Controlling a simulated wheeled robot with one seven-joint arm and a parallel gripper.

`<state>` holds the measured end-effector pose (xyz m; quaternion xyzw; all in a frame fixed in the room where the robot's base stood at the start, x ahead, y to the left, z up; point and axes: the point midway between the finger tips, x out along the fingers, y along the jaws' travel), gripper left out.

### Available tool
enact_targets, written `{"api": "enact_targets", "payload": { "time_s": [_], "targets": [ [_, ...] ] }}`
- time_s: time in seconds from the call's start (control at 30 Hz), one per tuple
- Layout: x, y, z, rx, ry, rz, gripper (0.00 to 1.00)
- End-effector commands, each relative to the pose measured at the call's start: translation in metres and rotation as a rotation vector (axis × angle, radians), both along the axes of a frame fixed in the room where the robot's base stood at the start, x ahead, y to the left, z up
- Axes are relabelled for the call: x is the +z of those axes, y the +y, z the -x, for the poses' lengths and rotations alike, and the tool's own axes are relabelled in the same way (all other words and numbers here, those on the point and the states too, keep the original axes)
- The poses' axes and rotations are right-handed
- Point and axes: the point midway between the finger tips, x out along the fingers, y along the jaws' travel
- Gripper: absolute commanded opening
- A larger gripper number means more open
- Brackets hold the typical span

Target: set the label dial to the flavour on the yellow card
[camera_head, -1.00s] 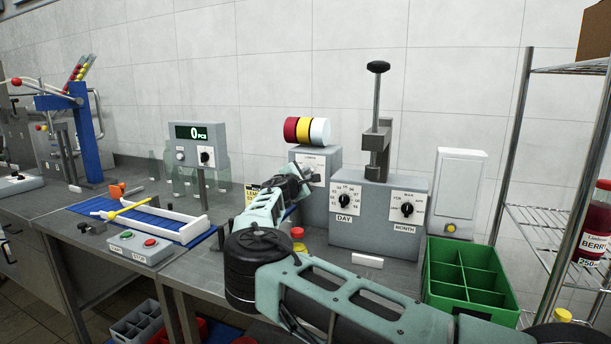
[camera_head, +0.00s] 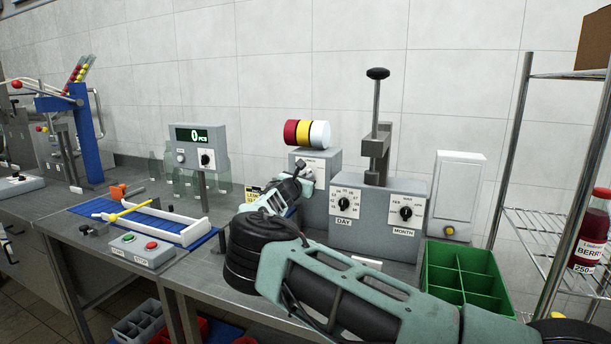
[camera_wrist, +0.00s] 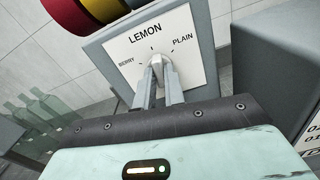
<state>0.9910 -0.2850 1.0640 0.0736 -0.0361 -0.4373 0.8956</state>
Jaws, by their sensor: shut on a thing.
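The label dial (camera_wrist: 158,62) is a grey knob on a white plate marked BERRY at left, LEMON at top and PLAIN at right in the wrist view. My gripper (camera_wrist: 159,82) is shut on this knob, one finger on each side. The fingers hide part of the knob, and I cannot tell exactly which mark it points to. In the head view the dial's grey box (camera_head: 322,158) stands behind my gripper (camera_head: 306,174). The yellow card (camera_head: 252,192) is left of my wrist; it is partly covered, and its visible letters look like the start of LEMON.
Red, yellow and white rolls (camera_head: 307,133) sit on top of the dial's box. A date stamper (camera_head: 375,240) with DAY and MONTH dials stands to its right. A green crate (camera_head: 465,280) is at front right. A counter display (camera_head: 198,140) stands left.

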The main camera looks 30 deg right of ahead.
Motion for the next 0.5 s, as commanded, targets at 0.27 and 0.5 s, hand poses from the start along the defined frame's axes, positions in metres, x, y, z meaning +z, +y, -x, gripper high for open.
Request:
{"api": "enact_targets", "payload": {
  "time_s": [0.27,0.5],
  "targets": [
    [-0.0001,0.0004,-0.0001,0.001,0.098,0.074,0.00],
    [-0.0011,0.0004,0.0001,0.000,0.129,0.098,0.00]
  ]
}}
